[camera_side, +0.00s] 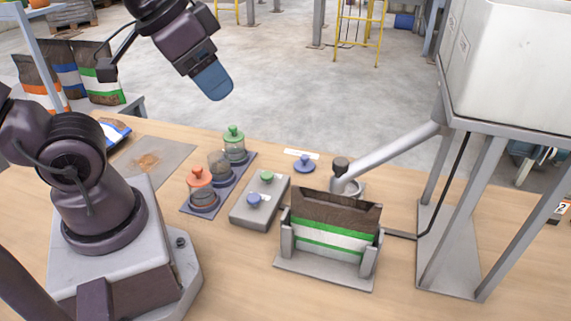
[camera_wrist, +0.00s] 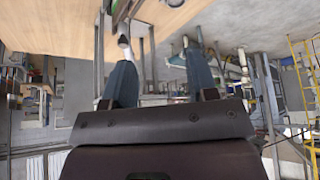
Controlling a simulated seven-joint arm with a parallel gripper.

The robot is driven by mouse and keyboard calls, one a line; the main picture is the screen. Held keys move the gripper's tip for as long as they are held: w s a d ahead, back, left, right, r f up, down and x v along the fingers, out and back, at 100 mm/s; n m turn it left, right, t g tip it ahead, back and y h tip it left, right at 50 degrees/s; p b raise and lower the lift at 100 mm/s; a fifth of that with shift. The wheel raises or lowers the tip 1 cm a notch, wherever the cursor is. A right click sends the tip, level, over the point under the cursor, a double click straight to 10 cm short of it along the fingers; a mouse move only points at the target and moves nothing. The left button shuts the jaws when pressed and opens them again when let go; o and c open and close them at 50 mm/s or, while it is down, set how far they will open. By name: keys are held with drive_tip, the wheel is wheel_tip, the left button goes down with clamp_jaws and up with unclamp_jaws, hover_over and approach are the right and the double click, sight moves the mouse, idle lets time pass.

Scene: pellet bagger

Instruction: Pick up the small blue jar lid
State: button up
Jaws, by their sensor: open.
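The small blue jar lid (camera_side: 304,164) lies on the wooden table, knob up, in front of a white label strip and left of the grey pipe. My gripper (camera_side: 213,84) is high above the back left of the table, well away from the lid. Its blue fingers overlap in the side view. In the wrist view my gripper (camera_wrist: 161,82) has its two fingers apart with nothing between them. I cannot make out the lid in the wrist view.
An open jar (camera_side: 220,164) stands between a green-lidded jar (camera_side: 234,146) and an orange-lidded jar (camera_side: 202,190) on a dark tray. A grey box (camera_side: 260,203) has green and blue knobs.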

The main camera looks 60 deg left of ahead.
drive_tip(key=m+g, duration=0.6)
drive_tip(key=m, duration=1.2)
hover_over(305, 156)
wheel_tip(305, 156, down, 22)
drive_tip(key=r, duration=0.1)
drive_tip(key=f, duration=0.7)
drive_tip(key=shift+s+d+f, duration=0.1)
drive_tip(key=shift+s+d, duration=0.1)
drive_tip(key=shift+d, duration=0.1)
drive_tip(key=shift+w+a+f, duration=0.1)
drive_tip(key=shift+f, duration=1.35)
drive_tip(key=shift+w+a+f, duration=0.1)
drive_tip(key=shift+f, duration=1.35)
drive_tip(key=c, duration=1)
